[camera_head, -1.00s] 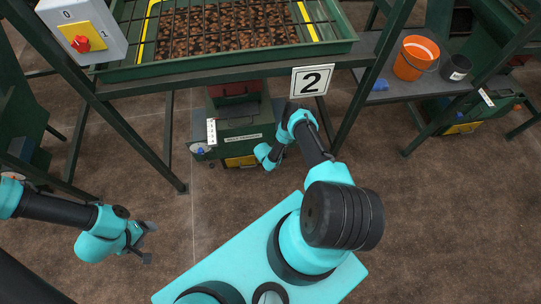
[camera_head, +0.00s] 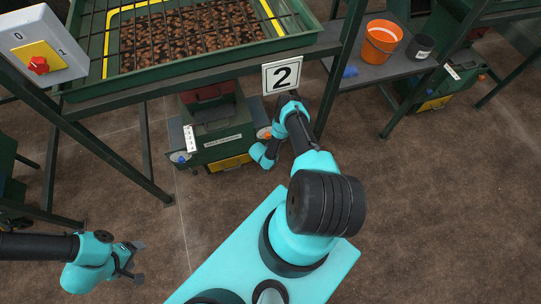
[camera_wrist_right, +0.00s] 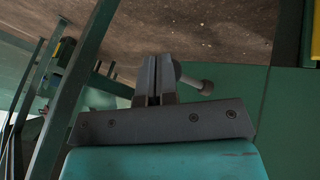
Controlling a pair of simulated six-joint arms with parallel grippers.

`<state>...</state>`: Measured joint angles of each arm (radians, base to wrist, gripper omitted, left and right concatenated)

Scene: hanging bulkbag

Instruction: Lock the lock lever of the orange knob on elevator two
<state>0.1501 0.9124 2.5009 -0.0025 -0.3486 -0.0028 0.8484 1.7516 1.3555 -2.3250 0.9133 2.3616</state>
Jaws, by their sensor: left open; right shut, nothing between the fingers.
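Elevator two is the green machine (camera_head: 219,128) below the number 2 sign (camera_head: 282,74). A small patch of the orange knob (camera_head: 264,132) shows at its right side, partly hidden by my right arm. In the right wrist view, a grey lever with a rounded end (camera_wrist_right: 196,82) sticks out just right of my right gripper (camera_wrist_right: 158,62). I cannot tell whether they touch, or whether this is the lock lever. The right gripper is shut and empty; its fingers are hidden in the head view. My left gripper (camera_head: 134,262) is open and empty above the floor, far from the machine.
A green frame with a grate tray (camera_head: 190,70) stands over the machine. A switch box with a red knob (camera_head: 40,64) is at upper left. An orange bucket (camera_head: 381,42) and dark pot (camera_head: 420,46) stand on a shelf at right. The brown floor is mostly clear.

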